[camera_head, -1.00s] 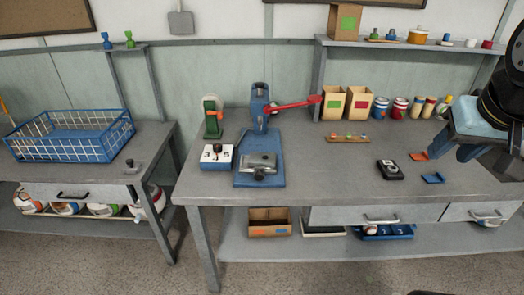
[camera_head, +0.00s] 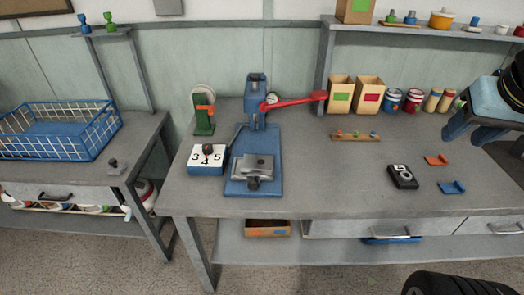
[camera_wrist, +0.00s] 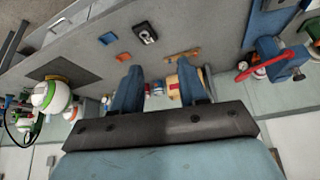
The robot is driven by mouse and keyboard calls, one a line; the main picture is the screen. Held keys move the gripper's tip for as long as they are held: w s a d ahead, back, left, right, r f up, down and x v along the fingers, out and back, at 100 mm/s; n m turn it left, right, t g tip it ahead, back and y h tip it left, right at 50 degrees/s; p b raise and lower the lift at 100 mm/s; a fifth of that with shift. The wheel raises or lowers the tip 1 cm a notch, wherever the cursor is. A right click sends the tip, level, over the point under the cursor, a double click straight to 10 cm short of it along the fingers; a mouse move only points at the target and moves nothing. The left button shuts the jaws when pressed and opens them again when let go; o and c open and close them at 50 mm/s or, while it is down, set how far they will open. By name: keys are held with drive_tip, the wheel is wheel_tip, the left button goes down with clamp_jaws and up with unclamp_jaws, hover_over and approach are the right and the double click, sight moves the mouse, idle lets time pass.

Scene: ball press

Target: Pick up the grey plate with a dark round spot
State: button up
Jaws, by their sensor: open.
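A grey plate (camera_head: 252,164) with a dark round knob at its front lies on the blue base of the press (camera_head: 256,100). A smaller grey plate (camera_head: 116,167) with a dark spot or knob lies on the left bench, right of the blue wire basket. I cannot tell for sure which one the task names. My gripper (camera_head: 484,142) is at the right edge of the head view, above the right end of the main bench, far from both plates. In the wrist view my gripper (camera_wrist: 158,66) has its two blue fingers apart, with nothing between them.
The blue wire basket (camera_head: 62,136) stands on the left bench. A number block (camera_head: 207,160) stands left of the press. A black device (camera_head: 403,176) and small orange (camera_head: 436,160) and blue (camera_head: 452,187) pieces lie at the right. A gap separates the benches. The main bench's front middle is clear.

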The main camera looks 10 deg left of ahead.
drive_tip(key=shift+w+d, duration=0.15)
drive_tip(key=shift+w, duration=0.1)
drive_tip(key=shift+o, duration=1.6)
drive_tip(key=shift+w+f, duration=0.15)
drive_tip(key=o, duration=0.7)
drive_tip(key=w+a+f+m+g+y, duration=0.1)
drive_tip(key=w+a+f+g+y, duration=0.1)
drive_tip(key=w+a+f, duration=0.1)
drive_tip(key=w+a+f+m+g+y, duration=0.1)
drive_tip(key=a+f, duration=0.1)
drive_tip(key=shift+w+a+m, duration=0.25)
drive_tip(key=shift+w+m, duration=0.05)
drive_tip(key=shift+o, duration=0.3)
drive_tip(key=w+a+f+m+g+y, duration=0.4)
drive_tip(key=w+a+f+m, duration=0.1)
drive_tip(key=w+a+f, duration=0.2)
drive_tip(key=shift+a+f+y, duration=0.4)
drive_tip(key=shift+a+f, duration=0.4)
drive_tip(key=shift+a, duration=0.2)
drive_tip(key=m+y, duration=0.6)
drive_tip(key=m, duration=0.3)
approach(257, 164)
drive_tip(key=a+f, duration=0.1)
drive_tip(key=w+a+f, duration=0.1)
drive_tip(key=a+f, duration=0.1)
drive_tip(key=shift+w+f, duration=0.1)
drive_tip(key=shift+f, duration=0.1)
